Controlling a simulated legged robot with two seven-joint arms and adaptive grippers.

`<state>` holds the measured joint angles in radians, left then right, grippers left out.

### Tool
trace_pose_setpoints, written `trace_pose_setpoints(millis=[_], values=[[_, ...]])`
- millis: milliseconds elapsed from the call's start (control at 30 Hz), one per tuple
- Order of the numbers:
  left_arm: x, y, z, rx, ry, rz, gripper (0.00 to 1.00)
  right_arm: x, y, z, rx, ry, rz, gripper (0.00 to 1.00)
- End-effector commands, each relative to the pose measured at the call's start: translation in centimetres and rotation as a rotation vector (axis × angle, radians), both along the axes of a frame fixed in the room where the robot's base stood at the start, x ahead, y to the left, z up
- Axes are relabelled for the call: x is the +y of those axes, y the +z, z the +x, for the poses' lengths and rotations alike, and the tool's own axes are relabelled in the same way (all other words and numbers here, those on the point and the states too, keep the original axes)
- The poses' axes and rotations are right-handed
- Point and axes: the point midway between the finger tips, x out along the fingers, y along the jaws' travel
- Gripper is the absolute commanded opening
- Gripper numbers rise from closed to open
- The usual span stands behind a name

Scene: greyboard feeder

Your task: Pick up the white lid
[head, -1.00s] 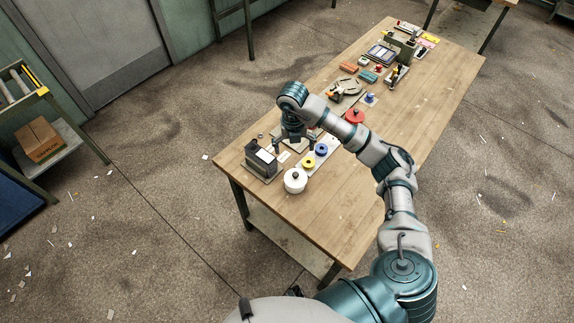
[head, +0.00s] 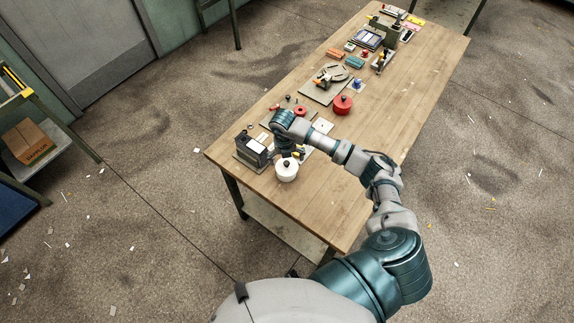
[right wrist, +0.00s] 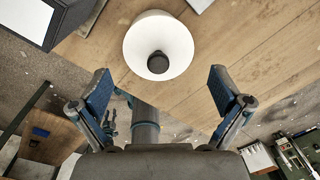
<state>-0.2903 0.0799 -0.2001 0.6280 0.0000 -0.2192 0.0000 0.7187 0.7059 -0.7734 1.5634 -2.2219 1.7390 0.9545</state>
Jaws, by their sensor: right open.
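The white lid (head: 287,172) is round with a dark knob and sits near the table's near left end in the head view. In the right wrist view, the white lid (right wrist: 158,30) is in the upper middle with its dark knob facing the camera. My right gripper (head: 286,151) is just behind the lid in the head view, partly hidden by its own wrist. In the right wrist view, my right gripper (right wrist: 162,88) has its fingers wide apart with nothing between them; the lid lies beyond the fingertips. My left gripper does not show.
A dark box-shaped device (head: 250,150) stands close left of the lid. A red pot-like piece (head: 342,104) stands farther back. Several small parts and fixtures line the table's far left side. The right side of the wooden table (head: 395,125) is clear.

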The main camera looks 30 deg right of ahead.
Motion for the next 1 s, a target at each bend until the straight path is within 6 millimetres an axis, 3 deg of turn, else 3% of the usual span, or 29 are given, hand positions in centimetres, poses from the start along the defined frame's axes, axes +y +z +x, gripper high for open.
trace_pose_setpoints(millis=[200,433,467,833,1000], values=[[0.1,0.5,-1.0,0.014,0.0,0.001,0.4,0.0,-2.7,-0.1,0.001,0.0,-0.001,1.0],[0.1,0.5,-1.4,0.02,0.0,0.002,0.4,0.0,-2.9,-0.1,-0.001,0.0,0.0,1.0],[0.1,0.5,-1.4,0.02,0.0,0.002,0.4,0.0,-2.9,-0.1,-0.001,0.0,0.0,0.95],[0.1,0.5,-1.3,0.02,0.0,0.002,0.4,-0.1,-3.0,-0.1,0.001,0.0,-0.001,0.03],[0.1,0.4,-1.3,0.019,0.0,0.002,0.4,-0.1,-3.1,-0.1,0.004,0.0,-0.002,0.0]])
